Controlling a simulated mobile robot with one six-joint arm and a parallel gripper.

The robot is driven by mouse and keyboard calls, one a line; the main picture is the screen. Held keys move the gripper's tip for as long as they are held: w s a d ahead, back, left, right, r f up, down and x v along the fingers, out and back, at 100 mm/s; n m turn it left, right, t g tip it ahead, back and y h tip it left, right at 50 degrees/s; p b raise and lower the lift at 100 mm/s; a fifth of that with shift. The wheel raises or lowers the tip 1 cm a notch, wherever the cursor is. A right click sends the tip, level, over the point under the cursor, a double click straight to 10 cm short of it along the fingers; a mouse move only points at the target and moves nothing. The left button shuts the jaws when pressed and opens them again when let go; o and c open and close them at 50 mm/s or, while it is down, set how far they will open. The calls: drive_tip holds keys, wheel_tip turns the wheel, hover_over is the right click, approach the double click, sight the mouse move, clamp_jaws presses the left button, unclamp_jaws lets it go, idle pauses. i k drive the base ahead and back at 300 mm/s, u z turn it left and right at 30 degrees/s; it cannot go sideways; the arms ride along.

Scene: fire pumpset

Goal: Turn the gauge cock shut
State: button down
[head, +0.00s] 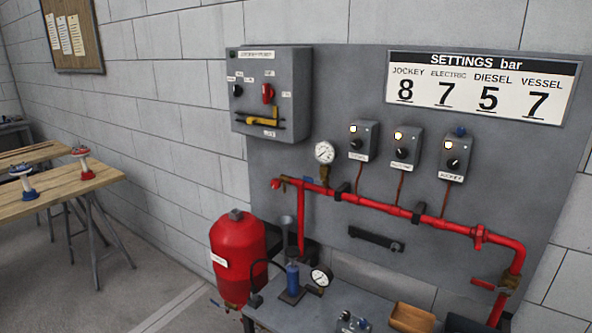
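A round white-faced pressure gauge (325,152) stands above the left part of the red pipe on the grey wall panel. Under it is a small brass gauge cock (325,173), joining the gauge to the pipe. A small blue piece (308,181), which looks like the cock's lever, lies just left of the brass body, close above the pipe. It is too small to tell its exact angle. My gripper is not in view.
The red pipe (375,203) runs across the panel (300,105), with a brass fitting at its left end. Three switch boxes and a control box (270,90) sit above. A red vessel (238,255) and a bench with a second gauge (321,276) stand below. Floor at left front is clear.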

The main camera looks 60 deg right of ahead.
sight(306, 179)
drive_tip(key=i, duration=0.9)
drive_tip(key=z, duration=0.05)
